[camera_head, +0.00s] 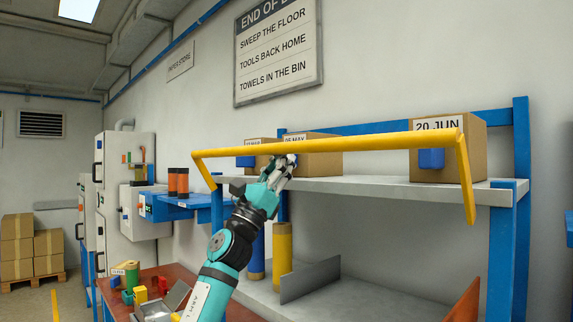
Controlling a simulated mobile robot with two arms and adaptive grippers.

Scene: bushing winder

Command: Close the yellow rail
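The yellow rail (370,142) runs across the front of the upper shelf (380,188), raised above the shelf surface. Its right end bends down past the shelf's front edge, and its left end bends down to the shelf's left side. My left gripper (277,172), on a teal arm, is just below the rail, left of its middle, at the shelf's front edge. Its fingers point up towards the rail; whether they touch it I cannot tell. The finger gap is too small to judge. My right gripper is not in view.
Cardboard boxes stand on the upper shelf, one labelled 20 JUN (450,150) at right. Yellow (282,250) and blue rolls stand below, beside a grey divider (310,280). A red-topped bench (160,275) with small parts is at lower left.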

